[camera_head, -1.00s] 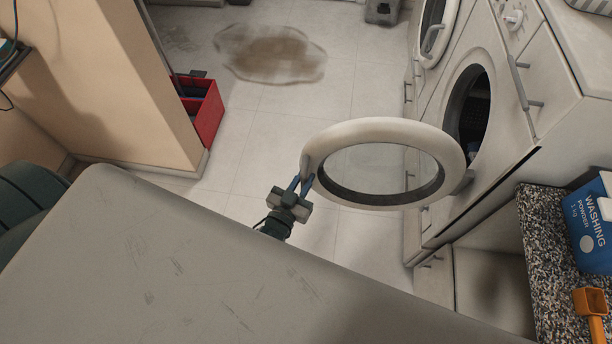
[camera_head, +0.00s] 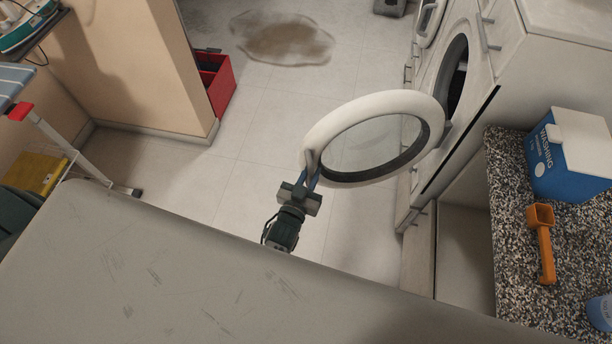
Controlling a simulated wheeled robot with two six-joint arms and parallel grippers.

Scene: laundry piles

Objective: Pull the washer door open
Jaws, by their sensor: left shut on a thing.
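The washer (camera_head: 497,90) stands at the upper right. Its round white-rimmed door (camera_head: 330,118) is swung wide out from the dark drum opening (camera_head: 457,75), with clear floor showing through the glass. My left gripper (camera_head: 312,178) is shut on the door handle (camera_head: 313,160) at the rim's left edge, on the side away from the hinge. The inside of the drum is mostly hidden at this angle. My right gripper is not in view.
A speckled counter (camera_head: 510,230) at the right holds a blue washing powder box (camera_head: 555,170) and an orange scoop (camera_head: 541,245). A red bin (camera_head: 217,85) stands by the wall corner. A brown puddle (camera_head: 283,38) lies on the far floor. An ironing board leg (camera_head: 70,150) shows at left.

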